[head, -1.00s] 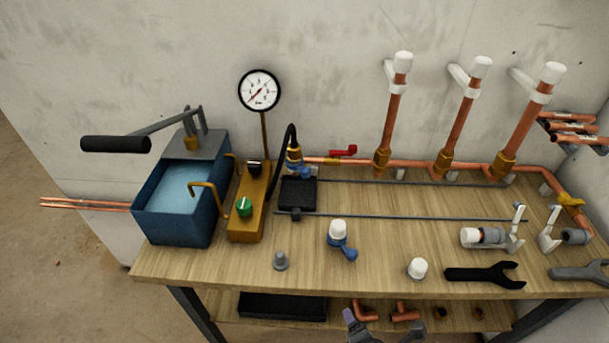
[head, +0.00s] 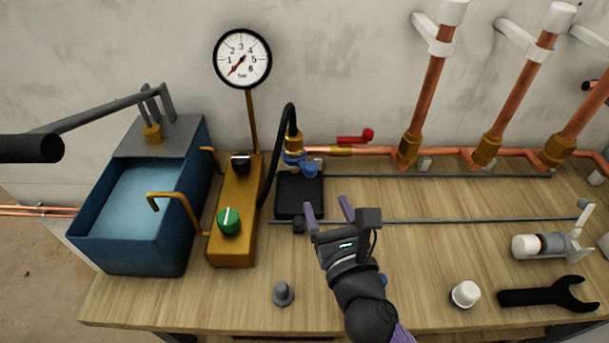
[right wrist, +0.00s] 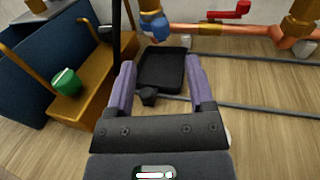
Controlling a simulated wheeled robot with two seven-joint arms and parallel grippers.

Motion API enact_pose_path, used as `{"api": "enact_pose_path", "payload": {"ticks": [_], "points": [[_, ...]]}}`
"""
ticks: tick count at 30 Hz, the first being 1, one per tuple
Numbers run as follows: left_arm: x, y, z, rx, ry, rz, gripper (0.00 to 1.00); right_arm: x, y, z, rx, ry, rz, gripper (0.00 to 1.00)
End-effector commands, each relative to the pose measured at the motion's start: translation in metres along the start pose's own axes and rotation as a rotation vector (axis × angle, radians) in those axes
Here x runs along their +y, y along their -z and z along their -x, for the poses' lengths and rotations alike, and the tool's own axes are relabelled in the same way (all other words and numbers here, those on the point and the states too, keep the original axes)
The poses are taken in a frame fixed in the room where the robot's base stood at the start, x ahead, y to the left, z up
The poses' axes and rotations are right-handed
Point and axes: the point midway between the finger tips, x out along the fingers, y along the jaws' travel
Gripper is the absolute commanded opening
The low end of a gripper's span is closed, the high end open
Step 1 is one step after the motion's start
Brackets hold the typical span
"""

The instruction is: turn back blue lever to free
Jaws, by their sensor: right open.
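The blue lever (head: 300,165) sits on a brass fitting (head: 293,142) at the left end of the copper pipe run, where a black hose bends in. It also shows at the top of the right wrist view (right wrist: 155,25). My right gripper (head: 328,207) is open and empty over the bench, in front and slightly right of the lever, apart from it. Its purple fingers point toward the back. The fingers frame a black tray (right wrist: 163,70) in the right wrist view. My left gripper is not in view.
A yellow pump block (head: 236,205) with a green knob (head: 229,220) and a blue water tank (head: 130,235) stand left. A gauge (head: 242,58) rises behind. A red lever (head: 357,136) is on the pipe to the right. Grey rails cross the bench. A wrench (head: 548,296) lies front right.

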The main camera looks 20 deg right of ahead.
Motion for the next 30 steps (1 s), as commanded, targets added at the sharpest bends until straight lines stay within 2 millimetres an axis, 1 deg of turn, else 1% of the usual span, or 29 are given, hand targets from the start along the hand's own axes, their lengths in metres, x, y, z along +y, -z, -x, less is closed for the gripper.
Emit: {"api": "enact_pose_path", "payload": {"ticks": [1,3,5,8,12,15,18,22,28,29,30], "points": [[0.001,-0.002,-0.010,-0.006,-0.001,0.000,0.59,0.000,0.009,0.000,-0.002,0.001,0.008,0.68],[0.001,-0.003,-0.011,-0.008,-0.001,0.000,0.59,0.000,0.008,-0.003,-0.007,0.001,0.015,0.68],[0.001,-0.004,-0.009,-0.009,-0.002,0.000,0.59,0.000,0.006,-0.009,-0.009,0.001,0.016,0.68],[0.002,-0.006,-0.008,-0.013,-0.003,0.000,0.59,0.000,0.004,-0.029,-0.011,0.000,0.016,0.68],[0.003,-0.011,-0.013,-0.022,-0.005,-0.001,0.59,0.000,0.006,-0.062,-0.010,0.002,0.015,0.68],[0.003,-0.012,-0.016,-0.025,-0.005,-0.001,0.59,0.000,0.006,-0.081,-0.008,0.001,0.014,0.68],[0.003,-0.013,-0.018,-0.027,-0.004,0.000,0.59,0.000,0.006,-0.092,-0.007,0.001,0.015,0.68],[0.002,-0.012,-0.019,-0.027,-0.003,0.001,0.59,0.000,0.005,-0.099,-0.006,0.001,0.013,0.68],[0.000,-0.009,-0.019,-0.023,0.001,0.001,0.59,0.000,0.005,-0.100,-0.006,0.001,0.013,0.68],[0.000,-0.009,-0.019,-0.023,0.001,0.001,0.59,0.000,0.005,-0.100,-0.006,0.001,0.013,0.66],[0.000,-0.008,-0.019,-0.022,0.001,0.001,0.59,0.000,0.005,-0.099,-0.006,0.001,0.013,0.58]]}}
